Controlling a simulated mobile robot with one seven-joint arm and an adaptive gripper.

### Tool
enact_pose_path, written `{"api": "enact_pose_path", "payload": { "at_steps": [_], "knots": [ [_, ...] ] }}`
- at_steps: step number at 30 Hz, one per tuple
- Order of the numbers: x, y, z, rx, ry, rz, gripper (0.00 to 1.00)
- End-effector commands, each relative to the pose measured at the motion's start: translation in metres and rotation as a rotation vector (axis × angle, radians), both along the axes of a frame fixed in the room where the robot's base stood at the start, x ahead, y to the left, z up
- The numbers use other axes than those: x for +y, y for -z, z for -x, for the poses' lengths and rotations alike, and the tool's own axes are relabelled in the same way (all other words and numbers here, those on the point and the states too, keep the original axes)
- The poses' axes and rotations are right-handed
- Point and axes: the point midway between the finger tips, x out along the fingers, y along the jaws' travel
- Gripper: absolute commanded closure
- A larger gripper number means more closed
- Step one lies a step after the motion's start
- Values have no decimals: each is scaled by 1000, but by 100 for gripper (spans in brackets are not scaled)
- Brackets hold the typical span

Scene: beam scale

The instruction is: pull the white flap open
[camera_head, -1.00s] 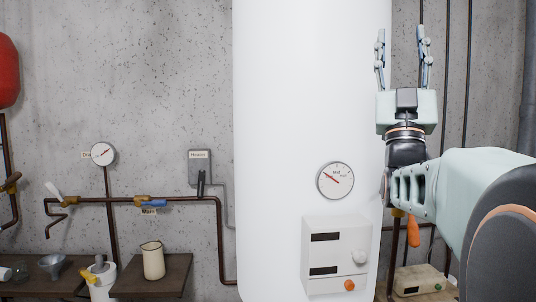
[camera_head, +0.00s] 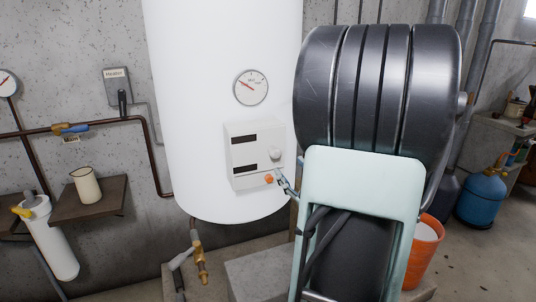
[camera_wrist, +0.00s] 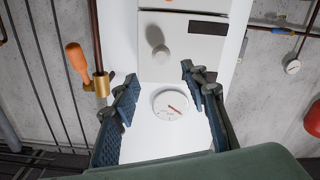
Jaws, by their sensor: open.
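The white flap appears to be the front panel of the white control box (camera_head: 254,151) on the tank. It has dark slots and a round grey-white knob (camera_head: 275,154), and looks flush with the box. In the wrist view, upside down, the panel (camera_wrist: 185,40) fills the top middle, with its knob (camera_wrist: 160,51) just beyond my fingertips. My gripper (camera_head: 284,183) shows small at the box's lower right, mostly hidden by my arm. In the wrist view my gripper (camera_wrist: 160,78) is open and empty, its fingers apart on either side of the view towards the knob.
An orange knob (camera_head: 269,179) sits low on the box. A gauge (camera_head: 251,87) is above the box. An orange-handled valve (camera_wrist: 79,63) on a pipe stands beside my left-hand finger in the wrist view. A grey block (camera_head: 258,275) lies below the tank.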

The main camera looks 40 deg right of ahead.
Motion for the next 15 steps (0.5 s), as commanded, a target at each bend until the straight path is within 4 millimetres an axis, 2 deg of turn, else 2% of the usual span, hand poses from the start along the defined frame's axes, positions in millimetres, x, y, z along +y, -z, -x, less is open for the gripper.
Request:
{"api": "enact_pose_path", "payload": {
  "at_steps": [5, 15],
  "knots": [
    [-1, 5, -10, 11, -4, -9, 59],
    [-16, 3, -72, 9, -4, -8, 59]
  ]
}}
